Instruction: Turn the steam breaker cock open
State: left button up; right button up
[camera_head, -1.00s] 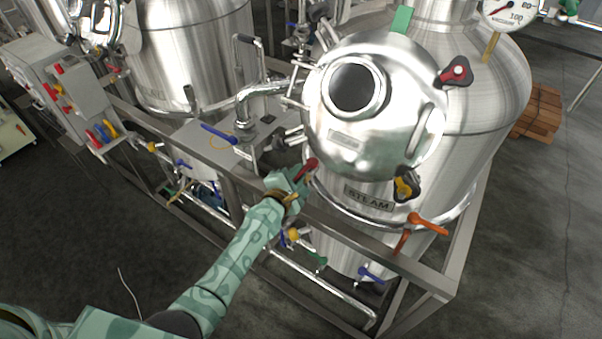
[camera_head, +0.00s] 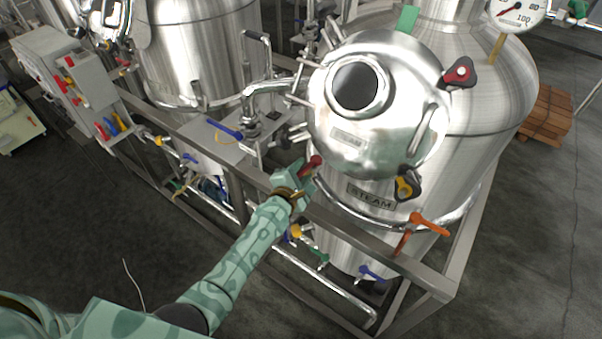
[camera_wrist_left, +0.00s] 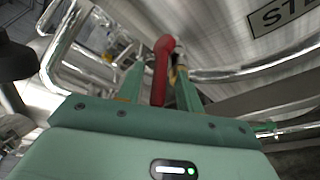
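A cock with a red lever handle (camera_head: 312,165) sits at the vessel's lower left side, left of the plate marked STEAM (camera_head: 371,196). No label on the cock itself can be read. My left gripper (camera_head: 297,181) is at this handle. In the left wrist view the red handle (camera_wrist_left: 160,72) stands between the two fingers of my left gripper (camera_wrist_left: 158,85). A gap shows on its left side, and the right finger is close to it. The cock's body is mostly hidden. My right gripper is not identifiable in these views.
A steel frame rail (camera_head: 345,232) runs under my left forearm. An orange lever (camera_head: 428,223) and a yellow-black knob (camera_head: 405,186) are to the right. A blue-handled valve (camera_head: 225,129) is at the left, with pipes around it.

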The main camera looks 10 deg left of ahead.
pick_arm(q)
jog(key=p+v, duration=0.4)
jog(key=v, duration=1.2)
jog(key=shift+s+p, duration=0.15)
jog(key=shift+p, duration=0.25)
jog(key=shift+a, duration=0.1)
